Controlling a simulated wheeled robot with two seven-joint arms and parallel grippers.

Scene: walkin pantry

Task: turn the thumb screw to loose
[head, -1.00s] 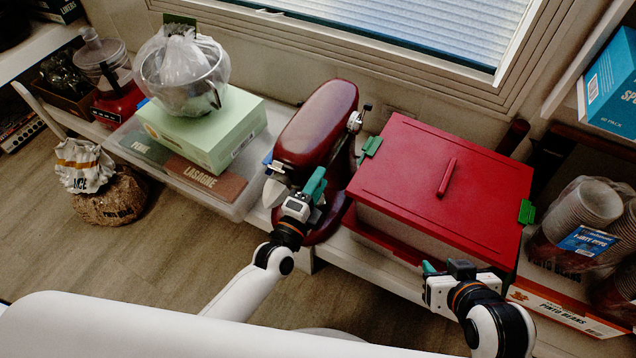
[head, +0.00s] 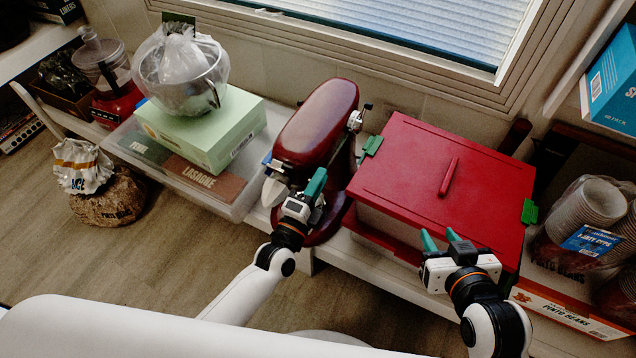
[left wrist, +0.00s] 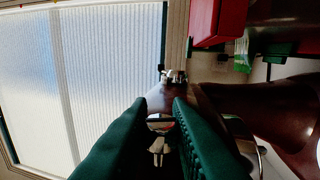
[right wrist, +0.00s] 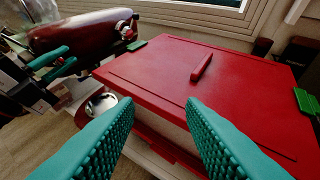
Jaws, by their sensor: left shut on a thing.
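The dark red stand mixer (head: 318,122) stands on the low shelf left of the red-lidded box. My left gripper (head: 316,186) is at the mixer's near side, under its head. In the left wrist view its green fingers (left wrist: 160,108) are close together, shut on a small metal part between them (left wrist: 158,145), which looks like the thumb screw; the fingers hide most of it. Another metal knob (head: 355,120) sits on the mixer's far end, apart from the gripper. My right gripper (head: 440,240) is open and empty, near the red box's front edge; its fingers (right wrist: 160,110) are wide apart.
The red-lidded box (head: 412,150) with green clips stands right of the mixer. A green carton (head: 200,135) with a bagged metal bowl (head: 185,80) stands to the left. Bagged cups (head: 585,215) are at the far right.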

